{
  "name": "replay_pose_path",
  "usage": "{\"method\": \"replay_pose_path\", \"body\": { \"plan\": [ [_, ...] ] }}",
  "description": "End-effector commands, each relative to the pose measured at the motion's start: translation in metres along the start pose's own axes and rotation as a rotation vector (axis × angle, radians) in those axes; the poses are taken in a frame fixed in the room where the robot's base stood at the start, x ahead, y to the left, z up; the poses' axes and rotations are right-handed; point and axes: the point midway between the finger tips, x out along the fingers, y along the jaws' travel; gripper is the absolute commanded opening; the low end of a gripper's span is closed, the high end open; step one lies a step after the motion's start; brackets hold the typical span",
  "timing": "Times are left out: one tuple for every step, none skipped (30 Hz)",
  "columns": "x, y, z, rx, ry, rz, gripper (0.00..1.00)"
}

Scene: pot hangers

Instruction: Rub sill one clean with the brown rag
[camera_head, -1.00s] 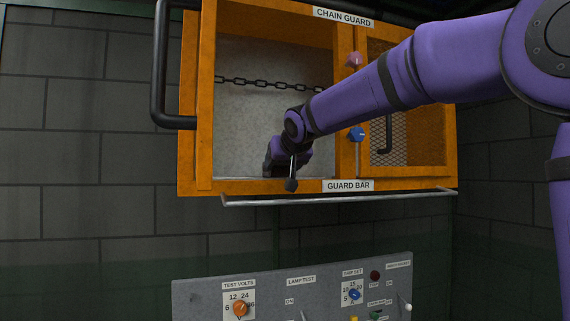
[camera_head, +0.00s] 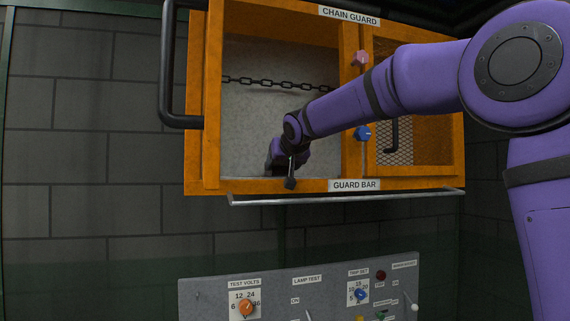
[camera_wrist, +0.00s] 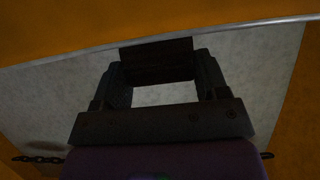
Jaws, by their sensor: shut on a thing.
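The dark brown rag (camera_wrist: 156,52) shows as a small folded block between my fingertips in the wrist view. My gripper (camera_wrist: 157,66) is shut on it. In the head view my gripper (camera_head: 275,160) is inside the left opening of the orange cabinet (camera_head: 212,100), low down near the bottom edge. My own wrist hides most of it, and the rag cannot be made out there. No label reading sill one is legible; the bottom ledge (camera_head: 240,176) of the left opening lies by my gripper. I cannot tell if the rag touches it.
A chain (camera_head: 250,82) spans the opening above my gripper. A black handle (camera_head: 165,70) stands out at left, and a guard bar (camera_head: 400,195) runs below the cabinet. A grey switch panel (camera_head: 210,300) is below.

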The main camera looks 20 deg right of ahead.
Motion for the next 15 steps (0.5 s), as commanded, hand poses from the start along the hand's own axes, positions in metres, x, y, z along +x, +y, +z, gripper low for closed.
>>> {"method": "replay_pose_path", "body": {
  "plan": [
    [0.004, 0.000, -0.001, 0.000, -0.001, -0.001, 0.48],
    [0.006, 0.000, -0.002, 0.000, -0.001, -0.001, 0.48],
    [0.009, 0.000, -0.004, 0.000, -0.001, 0.000, 0.48],
    [0.011, 0.000, -0.005, 0.000, 0.000, 0.000, 0.48],
    [0.013, 0.000, -0.005, 0.000, -0.001, 0.000, 0.48],
    [0.014, 0.000, -0.006, 0.000, 0.000, 0.000, 0.46],
    [0.015, 0.000, -0.007, 0.000, 0.000, 0.000, 0.45],
    [0.016, 0.000, -0.007, 0.000, 0.000, 0.000, 0.46],
    [0.016, -0.001, -0.007, -0.001, 0.001, 0.000, 0.46],
    [0.016, -0.002, -0.007, -0.001, 0.001, 0.000, 0.46],
    [0.016, -0.003, -0.008, -0.002, 0.001, 0.000, 0.46],
    [0.016, -0.006, -0.008, -0.002, 0.002, -0.001, 0.46],
    [0.016, -0.009, -0.008, -0.002, 0.002, -0.003, 0.46],
    [0.015, -0.012, -0.008, -0.002, 0.002, -0.003, 0.46],
    [0.015, -0.015, -0.008, -0.003, 0.002, -0.004, 0.46]
  ]
}}
